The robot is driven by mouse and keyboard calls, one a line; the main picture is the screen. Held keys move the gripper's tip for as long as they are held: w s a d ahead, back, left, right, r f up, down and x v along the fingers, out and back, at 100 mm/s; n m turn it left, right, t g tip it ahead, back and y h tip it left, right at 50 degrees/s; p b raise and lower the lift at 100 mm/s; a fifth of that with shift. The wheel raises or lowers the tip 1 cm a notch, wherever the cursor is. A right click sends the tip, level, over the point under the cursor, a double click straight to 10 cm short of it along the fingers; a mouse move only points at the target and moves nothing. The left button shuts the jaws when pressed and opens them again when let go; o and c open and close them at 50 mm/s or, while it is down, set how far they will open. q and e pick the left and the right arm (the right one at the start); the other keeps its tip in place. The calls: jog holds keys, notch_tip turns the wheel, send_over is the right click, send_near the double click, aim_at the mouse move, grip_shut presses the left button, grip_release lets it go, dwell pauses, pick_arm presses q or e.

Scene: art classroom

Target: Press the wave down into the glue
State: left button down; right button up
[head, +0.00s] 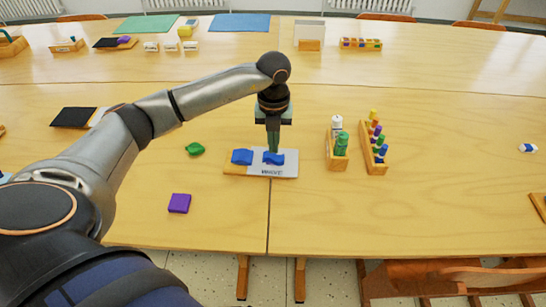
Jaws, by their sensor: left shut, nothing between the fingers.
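A board (254,171) lies near the front of the table, with a wooden left part and edge and a light panel lettered like "WAVE". Two blue wavy pieces are on it: a left one (241,157) on the wooden part, and a right one (275,159) on the light panel above the lettering. My left gripper (272,150) points straight down, shut and empty, its fingertips at the top of the right blue piece. They seem to touch it, but contact is hard to tell. No glue can be made out. My right gripper is out of view.
A wooden holder with glue-like bottles (340,148) and a rack of coloured pieces (376,150) stand right of the board. A green piece (195,149) and a purple block (179,203) lie left. The table's right front is mostly clear.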

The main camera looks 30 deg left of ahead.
aim_at(273, 156)
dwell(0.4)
pick_arm(q)
jog(key=shift+f+b, duration=0.6)
jog(key=shift+f, duration=0.3)
dwell(0.4)
jog(key=shift+r, duration=0.1)
dwell(0.8)
jog(key=shift+r+p, duration=2.95)
jog(key=shift+r, duration=0.55)
jog(key=shift+s, duration=0.1)
